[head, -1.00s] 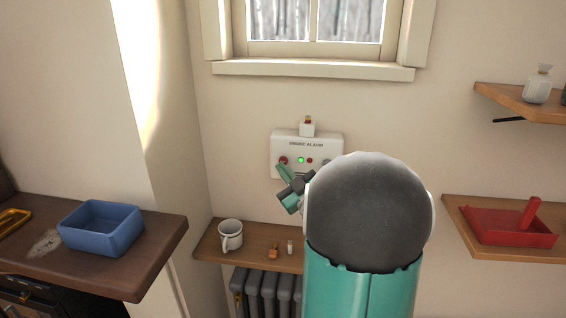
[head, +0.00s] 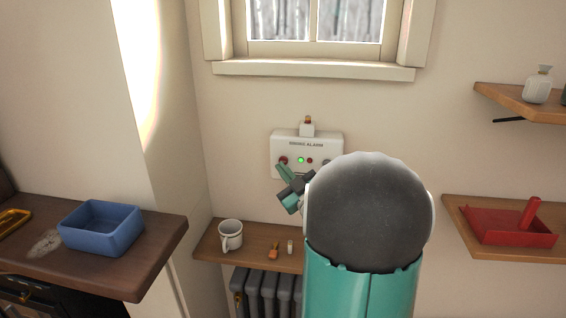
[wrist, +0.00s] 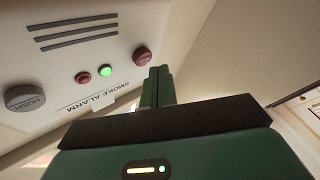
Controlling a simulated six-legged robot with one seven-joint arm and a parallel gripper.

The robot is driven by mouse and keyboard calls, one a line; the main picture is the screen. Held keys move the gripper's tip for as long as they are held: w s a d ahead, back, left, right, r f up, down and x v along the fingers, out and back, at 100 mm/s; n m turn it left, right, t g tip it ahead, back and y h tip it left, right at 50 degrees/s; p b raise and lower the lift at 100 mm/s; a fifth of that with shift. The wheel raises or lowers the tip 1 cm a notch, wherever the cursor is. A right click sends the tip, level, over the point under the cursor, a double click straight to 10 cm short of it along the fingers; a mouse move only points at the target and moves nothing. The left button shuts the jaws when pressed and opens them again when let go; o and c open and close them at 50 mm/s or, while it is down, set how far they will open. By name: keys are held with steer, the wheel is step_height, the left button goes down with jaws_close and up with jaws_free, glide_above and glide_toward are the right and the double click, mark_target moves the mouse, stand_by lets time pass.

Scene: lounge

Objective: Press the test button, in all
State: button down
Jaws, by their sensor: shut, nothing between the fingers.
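The white smoke alarm (head: 306,142) is on the wall below the window and shows upside down in the wrist view (wrist: 70,65). It has a large red button (head: 283,160), also in the wrist view (wrist: 142,56), whose label I cannot read. Beside it are a lit green light (wrist: 105,70) and a small red light (wrist: 83,77). The grey HUSH button (wrist: 25,98) is at the other end, mostly behind my arm in the head view. My gripper (wrist: 160,72) is shut and empty, its tips close to the large red button; I cannot tell whether they touch.
Below the alarm, a wooden shelf (head: 212,250) holds a white mug (head: 230,235) and small items, above a radiator (head: 268,285). A blue bin (head: 100,228) stands on the left counter. A red tray (head: 507,228) is on the right shelf.

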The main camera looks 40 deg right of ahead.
steer(key=shift+w+d, duration=0.25)
steer(key=shift+d, duration=0.1)
steer(key=shift+w+d, duration=0.25)
steer(key=shift+d, duration=0.05)
stand_by(0.8)
stand_by(0.4)
steer(key=shift+s+a, duration=0.5)
steer(key=shift+a, duration=0.15)
steer(key=shift+a, duration=0.1)
steer(key=s+a, duration=0.1)
steer(key=a, duration=0.1)
steer(key=s+a, duration=0.1)
steer(key=s, duration=0.1)
steer(key=shift+a, duration=0.35)
steer(key=shift+a, duration=0.1)
stand_by(0.5)
